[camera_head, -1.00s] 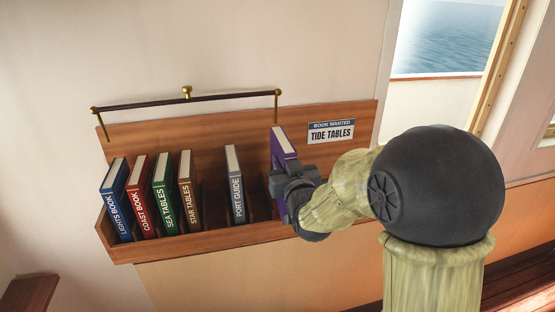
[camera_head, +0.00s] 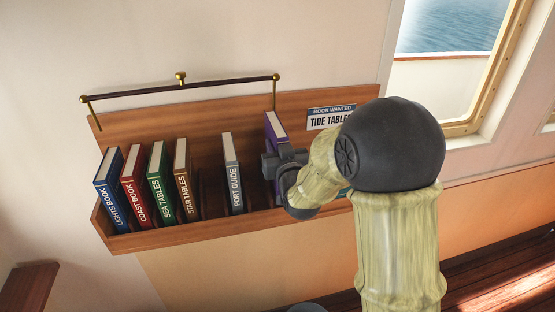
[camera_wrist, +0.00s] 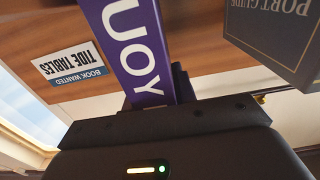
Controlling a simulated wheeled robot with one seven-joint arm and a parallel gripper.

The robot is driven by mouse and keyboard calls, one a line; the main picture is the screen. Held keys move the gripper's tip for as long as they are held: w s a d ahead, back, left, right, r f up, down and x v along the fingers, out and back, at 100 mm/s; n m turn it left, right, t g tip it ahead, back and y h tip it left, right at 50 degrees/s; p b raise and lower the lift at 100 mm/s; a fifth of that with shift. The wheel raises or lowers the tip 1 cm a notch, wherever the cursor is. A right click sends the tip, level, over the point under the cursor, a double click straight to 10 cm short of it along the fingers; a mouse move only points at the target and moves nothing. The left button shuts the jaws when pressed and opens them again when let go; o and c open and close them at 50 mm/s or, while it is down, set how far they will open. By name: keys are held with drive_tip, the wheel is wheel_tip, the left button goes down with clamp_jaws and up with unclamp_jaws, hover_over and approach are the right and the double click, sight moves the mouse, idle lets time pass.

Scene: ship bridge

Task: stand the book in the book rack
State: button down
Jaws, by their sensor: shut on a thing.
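The book rack (camera_head: 150,240) is a brown wooden wall shelf with a high back board. My gripper (camera_head: 280,163) is at its right part, shut on a purple book (camera_head: 274,127). The purple book stands about upright just right of the grey PORT GUIDE book (camera_head: 232,172), with a gap between them. In the wrist view the purple book (camera_wrist: 133,45) rises from between my fingers (camera_wrist: 155,98), and the white letters "UOY" show on its spine. Its lower end is hidden, so I cannot tell whether it touches the shelf.
LIGHTS BOOK (camera_head: 110,188), COAST BOOK (camera_head: 135,188), SEA TABLES (camera_head: 160,183) and STAR TABLES (camera_head: 185,180) stand at the left. An empty space separates STAR TABLES from PORT GUIDE. A rail (camera_head: 180,87) runs above. A sign (camera_head: 328,116) reads "BOOK WANTED TIDE TABLES".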

drive_tip(key=f, duration=0.1)
drive_tip(key=f+b, duration=0.1)
drive_tip(key=f, duration=0.3)
drive_tip(key=shift+w+a+b, duration=0.15)
drive_tip(key=shift+w+b, duration=0.2)
drive_tip(key=c, duration=1.1)
unclamp_jaws()
drive_tip(key=shift+w, duration=0.1)
drive_tip(key=shift+r+p, duration=0.1)
drive_tip(key=shift+p, duration=0.2)
drive_tip(key=b+v, duration=0.6)
drive_tip(key=v, duration=0.6)
